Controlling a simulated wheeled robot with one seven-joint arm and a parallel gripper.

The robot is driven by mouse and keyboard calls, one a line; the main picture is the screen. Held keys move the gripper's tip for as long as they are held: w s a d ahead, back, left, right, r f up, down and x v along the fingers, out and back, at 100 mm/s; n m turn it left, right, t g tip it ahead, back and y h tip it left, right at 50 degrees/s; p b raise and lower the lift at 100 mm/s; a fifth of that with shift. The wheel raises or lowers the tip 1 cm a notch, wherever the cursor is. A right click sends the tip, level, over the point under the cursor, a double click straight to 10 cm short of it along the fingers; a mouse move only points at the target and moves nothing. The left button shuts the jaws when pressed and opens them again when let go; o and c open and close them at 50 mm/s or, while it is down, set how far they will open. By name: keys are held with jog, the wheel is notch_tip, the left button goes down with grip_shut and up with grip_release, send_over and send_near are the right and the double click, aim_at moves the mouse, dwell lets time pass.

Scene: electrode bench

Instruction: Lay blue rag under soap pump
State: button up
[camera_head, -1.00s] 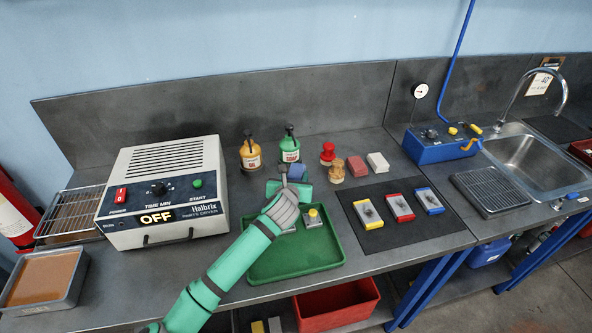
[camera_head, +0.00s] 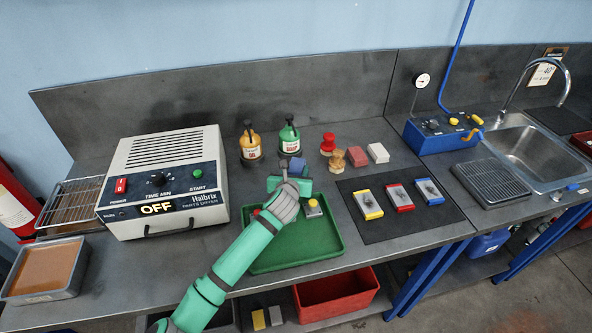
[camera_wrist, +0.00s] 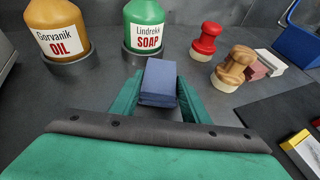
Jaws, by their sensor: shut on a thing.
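A folded blue rag (camera_wrist: 159,82) is held between the fingers of my gripper (camera_wrist: 157,98) in the wrist view. My gripper is shut on it just in front of the soap pump. The soap pump (camera_wrist: 144,27) is a green bottle with a white label, standing in a dark round base in the wrist view. In the head view the soap pump (camera_head: 289,137) stands at the back of the bench, and the rag (camera_head: 297,166) shows at the gripper's tip. Whether the rag touches the bench cannot be told.
The yellow oil pump (camera_head: 250,144) stands left of the soap pump. Red and wooden-handled brushes (camera_head: 337,160) stand to its right. A green tray (camera_head: 300,249) with small parts lies under my arm. The grey parts dryer (camera_head: 165,185) stands at left.

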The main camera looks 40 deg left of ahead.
jog(key=shift+d+f, duration=0.1)
jog(key=shift+f, duration=0.15)
jog(key=shift+s+f, duration=0.1)
jog(key=shift+f, duration=0.1)
